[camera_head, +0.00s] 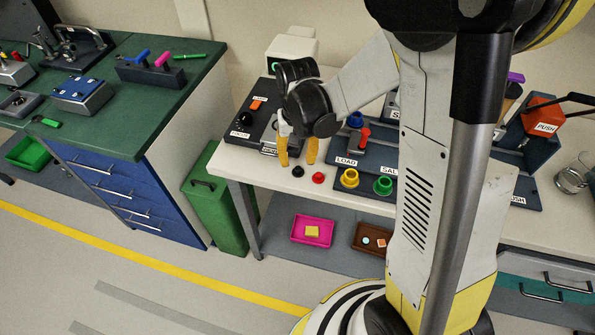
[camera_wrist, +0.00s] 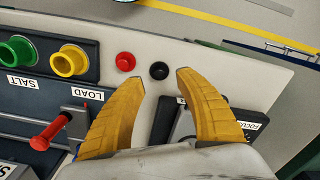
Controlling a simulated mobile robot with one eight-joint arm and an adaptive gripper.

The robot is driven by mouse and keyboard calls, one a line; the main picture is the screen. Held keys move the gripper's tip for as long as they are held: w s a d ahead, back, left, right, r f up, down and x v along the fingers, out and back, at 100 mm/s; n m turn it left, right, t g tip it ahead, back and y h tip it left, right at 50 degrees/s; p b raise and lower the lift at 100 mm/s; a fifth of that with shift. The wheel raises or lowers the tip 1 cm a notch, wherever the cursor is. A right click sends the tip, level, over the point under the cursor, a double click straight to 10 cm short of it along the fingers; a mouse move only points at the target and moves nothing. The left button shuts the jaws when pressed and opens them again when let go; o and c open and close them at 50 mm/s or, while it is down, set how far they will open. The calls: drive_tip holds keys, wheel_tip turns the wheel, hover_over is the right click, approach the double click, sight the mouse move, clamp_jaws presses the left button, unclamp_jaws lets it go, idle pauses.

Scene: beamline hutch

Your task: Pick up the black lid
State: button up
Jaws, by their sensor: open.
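The black lid (camera_head: 297,171) is a small round black piece lying on the white table top near its front edge. In the wrist view the black lid (camera_wrist: 159,70) sits just beyond my fingertips, roughly between them. My gripper (camera_head: 297,160) has two yellow fingers pointing down, spread apart and empty; in the wrist view my gripper (camera_wrist: 162,80) shows a wide gap between the fingers. The lid is not between the pads. A similar red lid (camera_wrist: 125,61) lies beside the black one, and also shows in the head view (camera_head: 318,178).
A dark panel with a yellow ring (camera_head: 349,178), a green ring (camera_head: 383,185) and a red lever (camera_wrist: 52,132) stands beside the lids. A black box labelled FOCUS (camera_wrist: 215,125) lies under my fingers. Below the table are a pink tray (camera_head: 296,238) and a brown tray (camera_head: 367,248).

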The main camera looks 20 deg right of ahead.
sight(298, 168)
wheel_tip(298, 168, down, 5)
drive_tip(key=shift+w+d+r+b, duration=0.1)
drive_tip(key=shift+b, duration=0.95)
drive_tip(key=shift+r, duration=0.1)
clamp_jaws()
wheel_tip(298, 168, up, 4)
drive_tip(key=shift+r+p, duration=0.15)
drive_tip(key=shift+p, duration=1.05)
drive_tip(key=s+d+r+p, duration=0.2)
drive_tip(key=d+r, duration=0.4)
drive_tip(key=d, duration=0.5)
drive_tip(key=shift+s+d+r+p, duration=0.2)
drive_tip(key=shift+s+r+p, duration=0.15)
drive_tip(key=shift+p, duration=0.35)
